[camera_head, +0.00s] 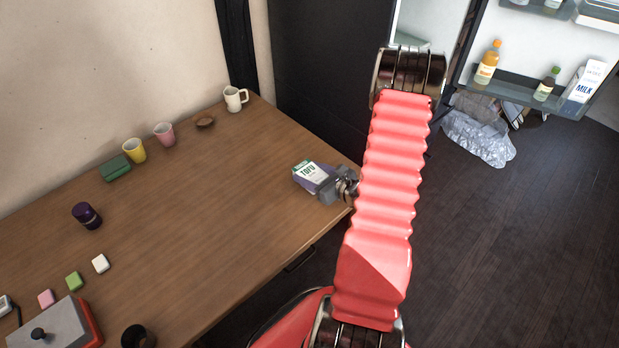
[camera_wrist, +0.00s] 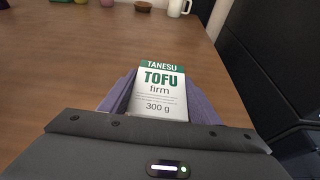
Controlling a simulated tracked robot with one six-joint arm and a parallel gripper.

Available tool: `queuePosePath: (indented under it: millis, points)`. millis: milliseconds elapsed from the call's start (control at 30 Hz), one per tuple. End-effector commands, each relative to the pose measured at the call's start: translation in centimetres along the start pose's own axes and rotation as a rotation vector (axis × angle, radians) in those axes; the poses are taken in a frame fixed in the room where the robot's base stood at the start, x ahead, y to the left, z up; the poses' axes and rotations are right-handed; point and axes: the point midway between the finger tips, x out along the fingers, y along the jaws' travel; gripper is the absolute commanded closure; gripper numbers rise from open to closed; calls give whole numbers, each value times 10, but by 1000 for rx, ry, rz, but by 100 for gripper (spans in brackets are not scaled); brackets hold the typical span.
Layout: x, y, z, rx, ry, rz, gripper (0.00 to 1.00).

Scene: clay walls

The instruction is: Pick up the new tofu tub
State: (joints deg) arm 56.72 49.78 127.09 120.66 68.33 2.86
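The tofu tub (camera_head: 310,174), with a white and green label reading TOFU firm 300 g, is at the right edge of the wooden table. It also fills the middle of the wrist view (camera_wrist: 160,92). My gripper (camera_head: 318,180) reaches in from the right, with one purple finger on each side of the tub. In the wrist view no clear gap shows between the fingers and the tub's sides, so it looks shut on the tub. The tub's near end is hidden by my gripper. I cannot tell whether the tub is touching the table.
The table (camera_head: 200,220) is bare left of the tub. A white mug (camera_head: 234,99), brown dish (camera_head: 205,122), pink cup (camera_head: 164,133) and yellow cup (camera_head: 134,150) stand along its back. An open fridge with shelves (camera_head: 525,92) holding bottles and a milk carton (camera_head: 584,82) is at right.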

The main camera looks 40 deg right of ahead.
Motion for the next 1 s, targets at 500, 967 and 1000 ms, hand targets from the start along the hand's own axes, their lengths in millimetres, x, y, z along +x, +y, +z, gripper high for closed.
queuePosePath:
  millis: [500, 967, 1000]
  points:
    - [0, 0, 0, -1, -1, 0, 78]
    - [-4, -1, 11, -2, -2, -1, 78]
    - [-5, -1, 15, -2, -3, -1, 78]
